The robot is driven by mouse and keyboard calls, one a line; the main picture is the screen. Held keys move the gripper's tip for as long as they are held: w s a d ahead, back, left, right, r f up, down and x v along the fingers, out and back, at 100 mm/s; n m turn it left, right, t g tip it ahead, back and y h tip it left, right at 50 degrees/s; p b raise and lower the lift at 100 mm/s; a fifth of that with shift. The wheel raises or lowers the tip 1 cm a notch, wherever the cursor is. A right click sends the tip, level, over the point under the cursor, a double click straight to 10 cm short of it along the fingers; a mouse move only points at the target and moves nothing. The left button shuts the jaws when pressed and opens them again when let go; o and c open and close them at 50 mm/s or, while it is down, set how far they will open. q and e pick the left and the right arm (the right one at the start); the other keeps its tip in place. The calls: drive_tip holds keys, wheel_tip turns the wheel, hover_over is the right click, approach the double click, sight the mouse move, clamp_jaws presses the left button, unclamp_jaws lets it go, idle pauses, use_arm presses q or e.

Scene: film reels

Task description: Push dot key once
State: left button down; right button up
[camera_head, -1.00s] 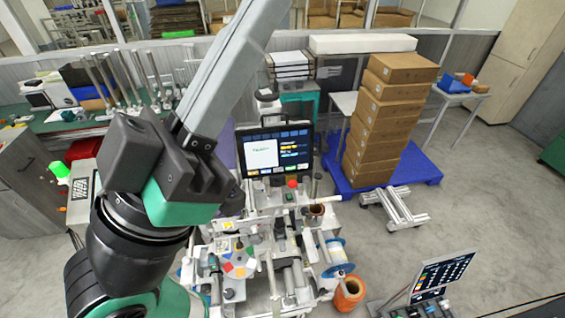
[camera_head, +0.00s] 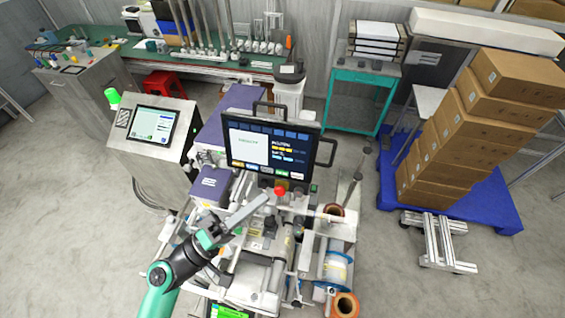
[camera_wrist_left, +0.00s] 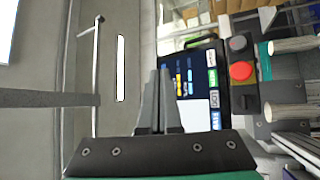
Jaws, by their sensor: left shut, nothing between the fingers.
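The dot key cannot be singled out; the lettering is too small to read. A dark touch screen (camera_head: 270,145) on the machine shows a white panel, coloured text and a row of small keys along its bottom. It also shows, turned sideways, in the left wrist view (camera_wrist_left: 188,88), with green, white and blue keys near its right edge. My left gripper (camera_head: 265,199) is shut and empty, in front of and below the screen in the head view. In the left wrist view its fingertips (camera_wrist_left: 160,72) overlap the screen's left part; contact cannot be told. My right gripper is not in view.
A red button (camera_head: 281,190) sits below the screen, also clear in the left wrist view (camera_wrist_left: 241,71). A second small screen (camera_head: 153,124) stands left. Stacked boxes (camera_head: 470,130) stand right.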

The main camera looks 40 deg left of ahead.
sight(267, 169)
use_arm(q)
drive_tip(key=s+a+f+y, duration=0.1)
drive_tip(key=s+a+f+n+y, duration=0.1)
drive_tip(key=f, duration=0.1)
drive_tip(key=shift+a, duration=0.1)
drive_tip(key=shift+w, duration=0.1)
drive_tip(key=w+a+f+b, duration=0.1)
drive_tip(key=w+a+b, duration=0.1)
drive_tip(key=w, duration=0.5)
drive_tip(key=shift+w+a+f, duration=0.3)
drive_tip(key=shift+a+f, duration=0.05)
drive_tip(key=shift+a, duration=0.5)
idle(1.4)
drive_tip(key=shift+w+a+f, duration=0.1)
drive_tip(key=shift+w+a, duration=0.1)
drive_tip(key=shift+w, duration=0.2)
